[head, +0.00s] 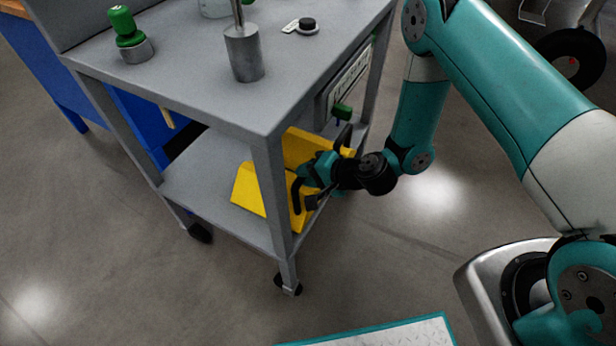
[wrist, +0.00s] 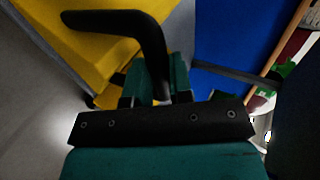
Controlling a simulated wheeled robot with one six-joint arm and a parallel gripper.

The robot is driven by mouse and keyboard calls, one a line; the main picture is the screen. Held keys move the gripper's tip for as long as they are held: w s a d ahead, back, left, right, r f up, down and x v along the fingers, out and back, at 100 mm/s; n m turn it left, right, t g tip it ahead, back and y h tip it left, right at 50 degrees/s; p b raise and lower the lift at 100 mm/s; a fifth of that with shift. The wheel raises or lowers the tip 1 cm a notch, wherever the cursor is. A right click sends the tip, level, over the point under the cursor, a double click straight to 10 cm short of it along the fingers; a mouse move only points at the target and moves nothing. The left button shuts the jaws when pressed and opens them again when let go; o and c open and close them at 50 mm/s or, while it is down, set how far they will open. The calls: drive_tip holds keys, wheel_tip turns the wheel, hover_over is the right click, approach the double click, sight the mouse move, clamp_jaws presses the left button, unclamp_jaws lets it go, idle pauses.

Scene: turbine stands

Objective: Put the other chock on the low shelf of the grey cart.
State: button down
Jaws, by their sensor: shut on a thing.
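The grey cart (head: 205,85) stands left of centre in the head view, and its low shelf (head: 190,170) shows below the top. Yellow chock surfaces show at this shelf's right end, partly hidden by a cart leg: a lower-left part (head: 247,190) and an upper-right part (head: 310,146). I cannot tell clearly where one chock ends and another begins. My gripper (head: 308,180) reaches in from the right, at the shelf's edge, and is shut on a yellow chock. In the wrist view yellow chock surface (wrist: 85,45) fills the upper left. The grip itself is partly hidden.
The cart top holds a green-capped item (head: 128,35), a grey cylinder with a rod (head: 243,55) and a small black-knobbed piece (head: 307,25). A cart leg (head: 272,195) stands close left of my gripper. A blue cabinet (head: 60,80) is behind.

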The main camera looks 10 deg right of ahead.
drive_tip(key=shift+f, duration=0.5)
drive_tip(key=c, duration=1)
unclamp_jaws()
